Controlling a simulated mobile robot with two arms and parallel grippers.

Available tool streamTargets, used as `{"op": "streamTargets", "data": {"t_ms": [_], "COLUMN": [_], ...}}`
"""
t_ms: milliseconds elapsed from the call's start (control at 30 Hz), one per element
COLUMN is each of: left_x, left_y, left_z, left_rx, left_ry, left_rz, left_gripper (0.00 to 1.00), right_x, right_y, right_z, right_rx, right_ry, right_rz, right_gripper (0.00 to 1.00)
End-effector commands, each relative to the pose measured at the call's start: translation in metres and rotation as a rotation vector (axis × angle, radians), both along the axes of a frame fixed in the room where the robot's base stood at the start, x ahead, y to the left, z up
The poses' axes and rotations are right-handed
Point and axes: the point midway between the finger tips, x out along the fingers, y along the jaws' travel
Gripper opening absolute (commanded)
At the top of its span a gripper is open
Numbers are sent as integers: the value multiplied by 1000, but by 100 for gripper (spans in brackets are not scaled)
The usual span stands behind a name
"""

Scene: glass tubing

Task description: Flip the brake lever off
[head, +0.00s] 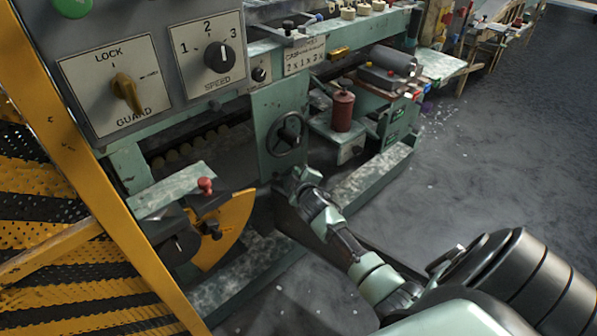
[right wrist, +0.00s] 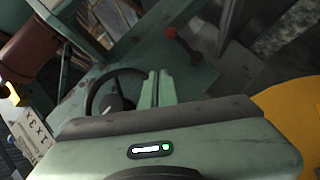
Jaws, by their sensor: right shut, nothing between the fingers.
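A lever with a red knob (right wrist: 170,33) is mounted on the green machine panel in the right wrist view, beyond my fingertips. In the head view my right gripper hides that spot. My right gripper (head: 286,180) is shut and empty, just below the black handwheel (head: 287,135). In the right wrist view its fingers (right wrist: 157,74) are together and look apart from the lever. Another red-knobbed lever (head: 205,185) stands by a yellow quadrant plate (head: 237,222), left of the gripper. No label shows which lever is the brake. My left gripper is out of view.
The control panel has a guard lock knob (head: 126,92) and a speed dial (head: 220,57). A yellow frame post (head: 75,150) and striped mesh guard stand at the left. A dark red cylinder (head: 342,110) sits right of the handwheel. The floor (head: 480,170) at the right is clear.

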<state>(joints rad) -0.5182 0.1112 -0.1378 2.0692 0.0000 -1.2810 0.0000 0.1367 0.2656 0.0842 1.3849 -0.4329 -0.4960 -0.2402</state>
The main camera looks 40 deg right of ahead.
Motion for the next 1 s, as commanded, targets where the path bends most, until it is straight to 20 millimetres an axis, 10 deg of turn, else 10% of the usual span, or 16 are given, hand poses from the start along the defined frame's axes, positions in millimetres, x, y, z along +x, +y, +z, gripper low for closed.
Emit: {"op": "streamTargets", "data": {"t_ms": [800, 1000], "left_x": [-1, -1], "left_y": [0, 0], "left_z": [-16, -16], "left_rx": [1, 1], "left_ry": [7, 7], "left_rz": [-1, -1], "left_gripper": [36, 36], "right_x": [-10, -46], "right_y": [4, 34], "right_z": [5, -29], "right_rx": [1, 100], "right_ry": [1, 77], "right_rz": [0, -20], "right_gripper": [0, 0]}}
